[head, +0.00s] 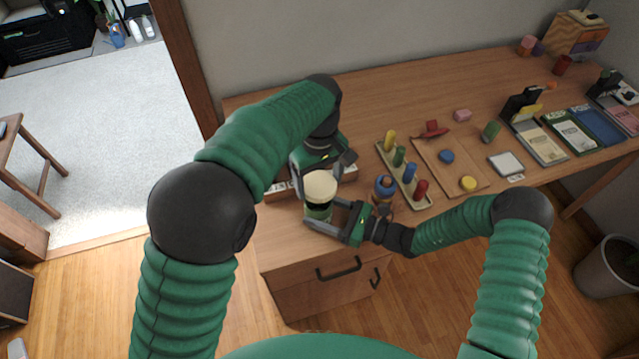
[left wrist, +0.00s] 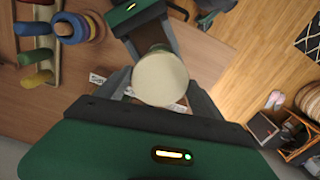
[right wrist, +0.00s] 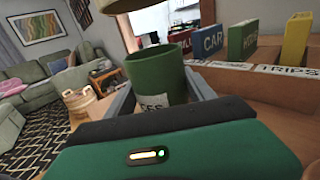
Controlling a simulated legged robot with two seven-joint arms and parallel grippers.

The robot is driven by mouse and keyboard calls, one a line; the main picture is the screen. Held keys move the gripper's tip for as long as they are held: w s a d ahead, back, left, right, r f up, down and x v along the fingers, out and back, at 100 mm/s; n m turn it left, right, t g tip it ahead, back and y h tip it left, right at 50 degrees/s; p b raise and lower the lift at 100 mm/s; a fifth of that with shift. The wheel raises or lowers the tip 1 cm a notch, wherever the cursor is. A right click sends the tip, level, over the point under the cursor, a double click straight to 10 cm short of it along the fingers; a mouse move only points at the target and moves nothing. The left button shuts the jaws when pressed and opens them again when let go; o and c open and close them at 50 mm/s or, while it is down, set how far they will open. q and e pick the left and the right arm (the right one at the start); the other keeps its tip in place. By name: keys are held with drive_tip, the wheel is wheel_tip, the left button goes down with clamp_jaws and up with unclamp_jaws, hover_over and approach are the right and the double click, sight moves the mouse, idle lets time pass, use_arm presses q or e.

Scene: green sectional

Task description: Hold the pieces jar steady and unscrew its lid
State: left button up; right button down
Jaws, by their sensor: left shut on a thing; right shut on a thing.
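The green pieces jar (head: 318,213) stands upright near the desk's front left edge, between the fingers of my right gripper (head: 322,214), shut around its body. In the right wrist view the jar (right wrist: 157,77) shows its rim and part of a white label. The round cream lid (head: 320,184) is held from above by my left gripper (head: 322,172). In the right wrist view the lid's underside (right wrist: 118,5) is above the rim with a gap, so it looks apart from the jar. The lid (left wrist: 161,79) fills the left wrist view's middle and hides the jar's opening.
A pegboard (head: 418,204) with coloured pegs and a blue ringed piece (head: 385,186) stand right of the jar. A low wooden rack (right wrist: 240,80) with labelled upright boxes is behind it. A wooden board (head: 450,178) with small pieces lies further right. The desk's back is mostly clear.

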drive_tip(key=shift+c, duration=1.3)
unclamp_jaws()
